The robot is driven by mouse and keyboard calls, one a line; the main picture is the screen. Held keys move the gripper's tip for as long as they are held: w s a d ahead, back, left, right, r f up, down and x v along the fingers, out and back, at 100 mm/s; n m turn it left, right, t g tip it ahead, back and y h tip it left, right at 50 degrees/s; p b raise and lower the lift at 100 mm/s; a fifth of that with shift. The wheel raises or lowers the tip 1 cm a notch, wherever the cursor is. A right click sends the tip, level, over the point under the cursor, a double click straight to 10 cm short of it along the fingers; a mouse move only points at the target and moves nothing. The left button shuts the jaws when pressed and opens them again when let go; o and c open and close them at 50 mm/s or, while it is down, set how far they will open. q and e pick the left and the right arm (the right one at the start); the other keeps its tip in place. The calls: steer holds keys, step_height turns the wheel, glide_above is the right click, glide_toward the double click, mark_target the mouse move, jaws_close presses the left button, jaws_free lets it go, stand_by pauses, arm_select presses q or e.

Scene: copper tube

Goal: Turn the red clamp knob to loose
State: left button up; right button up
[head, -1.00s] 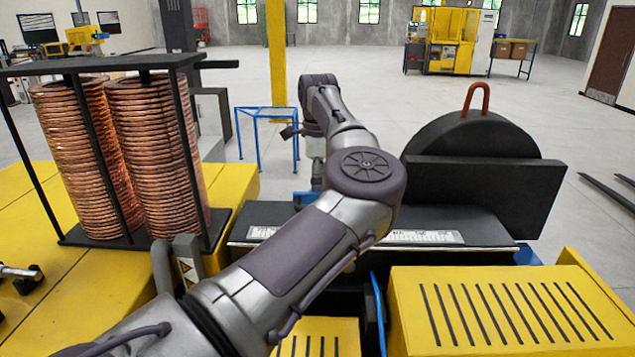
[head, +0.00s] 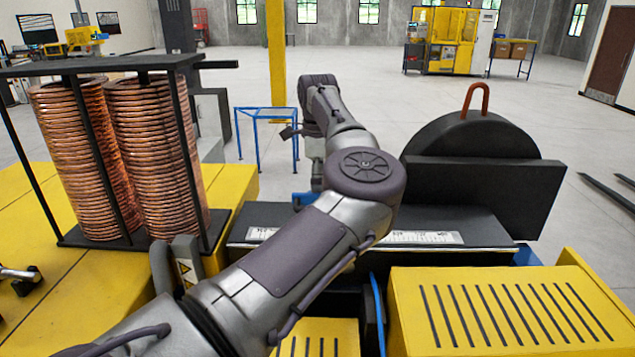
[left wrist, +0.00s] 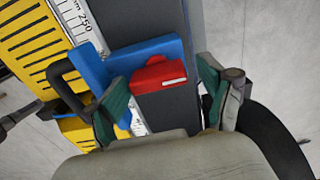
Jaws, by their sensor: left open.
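The red clamp knob (left wrist: 160,74) shows in the left wrist view, on a blue clamp (left wrist: 112,62) that sits across a dark rail beside a millimetre scale. My left gripper (left wrist: 157,84) is open. Its two green-padded fingers are on either side of the knob, with visible gaps, and I cannot tell if either touches it. In the head view a small blue part of the clamp (head: 303,199) shows beyond my left arm. The knob is hidden there, and the fingers do not show clearly. My right gripper is not in view.
Two copper coil stacks (head: 155,155) stand in a black rack at left. A dark round-topped block (head: 475,180) stands at right, behind a slotted yellow cover (head: 500,310). A blue frame stand (head: 266,115) is on the open floor beyond.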

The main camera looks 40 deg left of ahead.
arm_select(q)
steer(key=shift+r, duration=4)
